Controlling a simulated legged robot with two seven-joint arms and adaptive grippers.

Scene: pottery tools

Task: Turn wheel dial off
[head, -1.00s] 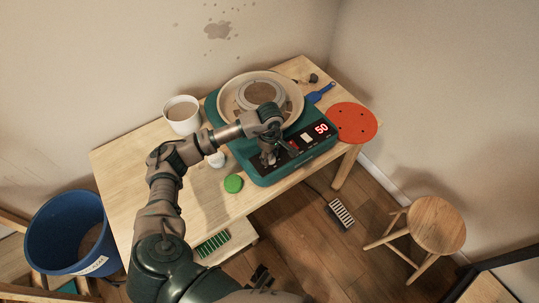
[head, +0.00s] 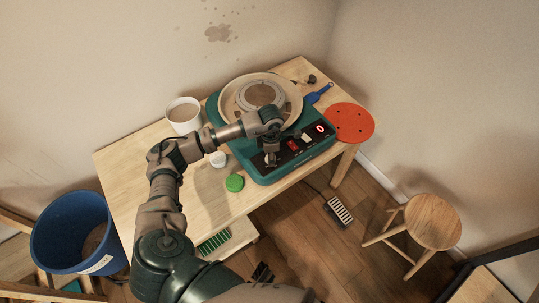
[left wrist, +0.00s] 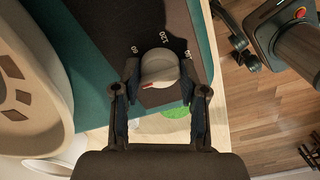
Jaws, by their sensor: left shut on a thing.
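The green pottery wheel (head: 262,176) stands on the wooden table with a round wheel head in its splash pan (head: 228,100). Its front panel has a red display (head: 319,129) that reads 0. My left gripper (head: 270,158) is at the left end of this panel and hides most of the dial there. In the left wrist view, the pale round dial (left wrist: 159,66) with a red mark sits between the fingertips of my left gripper (left wrist: 158,82), which is shut on it. White lettering on the dark panel surrounds the dial. My right gripper is not in view.
A white bucket (head: 183,113), a green lid (head: 235,183) and a small white jar (head: 217,160) are left of the wheel. A red disc (head: 350,122) and blue tool (head: 318,94) lie right. A foot pedal (head: 338,211) and stool (head: 431,222) stand on the floor.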

